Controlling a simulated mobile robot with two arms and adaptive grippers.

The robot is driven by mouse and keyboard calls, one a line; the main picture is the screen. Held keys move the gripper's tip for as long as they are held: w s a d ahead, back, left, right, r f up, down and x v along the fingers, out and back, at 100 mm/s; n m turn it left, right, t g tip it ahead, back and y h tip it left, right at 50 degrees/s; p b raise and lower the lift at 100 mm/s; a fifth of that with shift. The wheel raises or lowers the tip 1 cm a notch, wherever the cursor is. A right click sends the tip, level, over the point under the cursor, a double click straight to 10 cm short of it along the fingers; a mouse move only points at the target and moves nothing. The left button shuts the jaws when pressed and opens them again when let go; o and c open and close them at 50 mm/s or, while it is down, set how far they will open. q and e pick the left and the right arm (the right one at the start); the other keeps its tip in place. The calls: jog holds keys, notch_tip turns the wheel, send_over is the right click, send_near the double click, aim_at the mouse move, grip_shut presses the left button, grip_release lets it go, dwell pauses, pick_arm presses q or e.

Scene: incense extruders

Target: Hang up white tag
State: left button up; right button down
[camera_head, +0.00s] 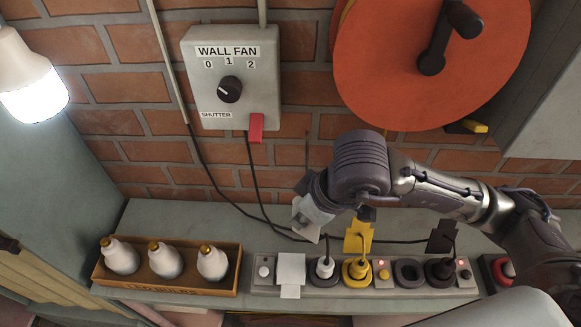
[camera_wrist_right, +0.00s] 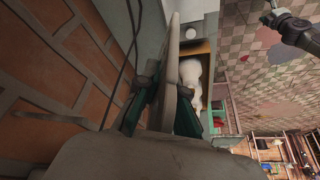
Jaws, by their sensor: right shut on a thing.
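The white tag (camera_head: 308,217) is at the fingertips of my right gripper (camera_head: 309,204), above the power strip and in front of the brick wall. In the right wrist view a pale flat piece, the tag (camera_wrist_right: 171,75), stands edge-on between the two fingers of the right gripper (camera_wrist_right: 162,108). The gripper is shut on it. A white plug (camera_head: 324,268) with a dark cord sits in the strip just below. A jointed grey part, which looks like my left gripper (camera_wrist_right: 284,22), shows small at the top right of the wrist view; its jaws are unclear.
A bulb box (camera_head: 165,285) stands left.

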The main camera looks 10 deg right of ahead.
jog(key=shift+w+a+r, duration=0.1)
jog(key=shift+r, duration=0.5)
jog(key=shift+w+p, duration=0.1)
jog(key=shift+p, duration=0.2)
pick_arm(q)
jog(key=shift+s+r, duration=0.25)
jog(key=shift+s, duration=1)
pick_arm(e)
jog(key=w+d, duration=0.2)
jog(key=w, duration=0.5)
jog(key=shift+w+d+f, duration=0.35)
jog(key=shift+d+f, duration=0.05)
jog(key=shift+f, duration=0.05)
